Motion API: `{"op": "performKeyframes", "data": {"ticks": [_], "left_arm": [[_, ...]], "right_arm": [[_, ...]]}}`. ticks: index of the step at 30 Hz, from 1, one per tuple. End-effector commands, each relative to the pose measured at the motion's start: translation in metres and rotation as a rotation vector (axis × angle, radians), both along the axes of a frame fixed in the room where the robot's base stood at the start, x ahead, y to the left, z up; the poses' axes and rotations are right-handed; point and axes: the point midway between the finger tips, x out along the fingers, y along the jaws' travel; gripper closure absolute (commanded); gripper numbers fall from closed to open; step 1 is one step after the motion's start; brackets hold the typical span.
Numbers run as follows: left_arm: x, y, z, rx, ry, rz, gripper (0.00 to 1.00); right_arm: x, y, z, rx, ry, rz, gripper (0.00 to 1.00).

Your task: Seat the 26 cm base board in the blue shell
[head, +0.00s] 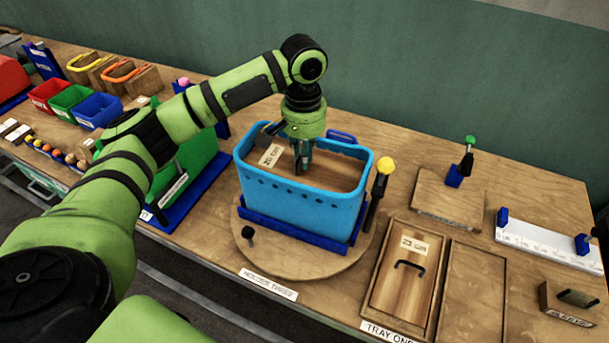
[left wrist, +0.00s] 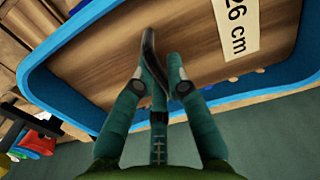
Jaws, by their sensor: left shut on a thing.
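The blue shell (head: 290,208) stands in a dark blue cradle on a round wooden turntable. The wooden base board (head: 338,172) lies inside its opening, below the rim, with a white label reading 26 cm. The left wrist view shows the board (left wrist: 195,40) and the shell's rim (left wrist: 45,95) around it. My left gripper (head: 303,163) reaches down into the shell and is shut on the board's dark handle (left wrist: 148,42), which its fingers partly hide. I cannot tell whether the board rests on the shell's floor. My right gripper is not in view.
A yellow-knobbed post (head: 384,166) stands close right of the shell. Tray one (head: 376,300) holds another labelled board with a black handle; the tray beside it (head: 472,300) looks empty. A green press-like block (head: 200,160) and coloured bins (head: 97,110) stand left.

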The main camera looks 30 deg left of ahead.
Motion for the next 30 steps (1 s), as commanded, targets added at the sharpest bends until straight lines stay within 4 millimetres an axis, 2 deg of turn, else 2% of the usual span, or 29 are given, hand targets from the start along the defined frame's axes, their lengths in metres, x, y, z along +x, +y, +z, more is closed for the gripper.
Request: {"op": "performKeyframes", "data": {"ticks": [3, 9, 16, 19, 30], "left_arm": [[-0.001, 0.0, -0.022, 0.001, 0.004, 0.001, 1.0], [0.0, 0.0, -0.042, 0.0, 0.002, 0.001, 1.0], [0.0, 0.0, -0.072, 0.0, 0.002, 0.0, 1.0], [0.0, 0.0, -0.079, 0.0, -0.001, 0.0, 1.0], [0.0, -0.001, -0.083, -0.001, 0.001, 0.0, 1.0]], "right_arm": [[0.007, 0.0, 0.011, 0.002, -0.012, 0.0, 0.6], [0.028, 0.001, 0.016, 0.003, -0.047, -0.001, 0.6], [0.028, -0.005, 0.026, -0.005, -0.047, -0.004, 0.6], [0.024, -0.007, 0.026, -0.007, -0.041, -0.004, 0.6], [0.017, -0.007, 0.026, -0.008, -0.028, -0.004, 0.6]]}}
